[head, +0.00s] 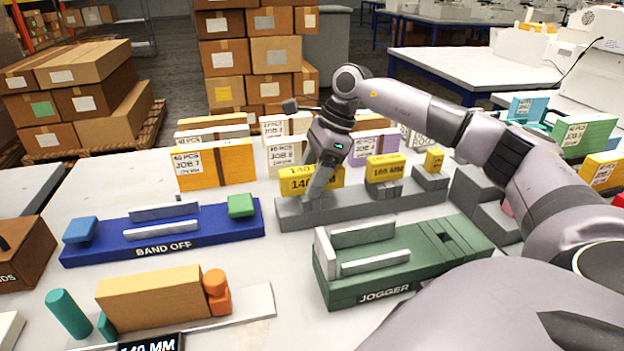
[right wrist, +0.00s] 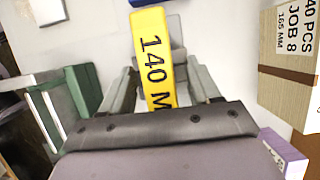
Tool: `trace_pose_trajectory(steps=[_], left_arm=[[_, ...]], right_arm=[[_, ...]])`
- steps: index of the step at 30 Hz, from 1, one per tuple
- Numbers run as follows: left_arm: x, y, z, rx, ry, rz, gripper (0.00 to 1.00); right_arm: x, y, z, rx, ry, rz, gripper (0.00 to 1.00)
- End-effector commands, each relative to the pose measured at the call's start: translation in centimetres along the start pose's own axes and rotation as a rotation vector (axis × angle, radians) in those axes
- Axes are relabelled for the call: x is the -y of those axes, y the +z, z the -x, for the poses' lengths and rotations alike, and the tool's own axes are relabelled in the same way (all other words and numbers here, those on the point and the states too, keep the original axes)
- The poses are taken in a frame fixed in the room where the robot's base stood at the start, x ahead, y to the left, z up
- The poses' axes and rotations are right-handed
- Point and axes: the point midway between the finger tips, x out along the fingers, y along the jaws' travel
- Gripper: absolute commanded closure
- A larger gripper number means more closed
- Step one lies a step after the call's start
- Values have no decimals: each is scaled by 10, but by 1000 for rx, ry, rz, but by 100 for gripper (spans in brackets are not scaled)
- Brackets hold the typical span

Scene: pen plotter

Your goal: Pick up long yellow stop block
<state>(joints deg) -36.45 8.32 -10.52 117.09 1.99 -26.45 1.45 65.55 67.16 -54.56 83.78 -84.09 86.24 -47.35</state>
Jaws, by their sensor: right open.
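The long yellow stop block (head: 296,181), marked 140, sits at the left end of a grey stepped rack (head: 350,208) in the head view. My right gripper (head: 318,188) points down over the block, and one finger covers part of its front. In the right wrist view the yellow block (right wrist: 155,60) lies between the two grey fingers of my right gripper (right wrist: 163,85). The fingers are open, with a visible gap on each side of the block. My left gripper is not in view.
A shorter yellow block (head: 384,168) and a small yellow one (head: 434,159) sit further right on the rack. A green jogger (head: 375,280) and a blue band-off fixture (head: 165,240) stand in front. Boxed stacks, such as the orange one (head: 238,160), stand behind.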

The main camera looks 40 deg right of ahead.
Motion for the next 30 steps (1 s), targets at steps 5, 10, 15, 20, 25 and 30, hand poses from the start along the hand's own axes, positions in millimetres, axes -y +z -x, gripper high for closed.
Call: trace_pose_trajectory(steps=[5, 10, 15, 20, 25, 30], left_arm=[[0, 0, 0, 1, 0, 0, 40], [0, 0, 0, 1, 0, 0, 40], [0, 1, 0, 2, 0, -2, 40], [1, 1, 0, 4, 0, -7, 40], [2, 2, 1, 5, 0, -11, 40], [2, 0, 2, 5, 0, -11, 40]], right_arm=[[0, 0, 0, 0, 0, 1, 38], [0, 0, 0, 0, 0, 1, 58], [0, 0, 0, 0, 0, 1, 99], [0, 0, 0, 1, 0, 1, 99], [0, 1, 2, 1, 0, 1, 99], [1, 7, 16, 3, -3, 1, 99]])
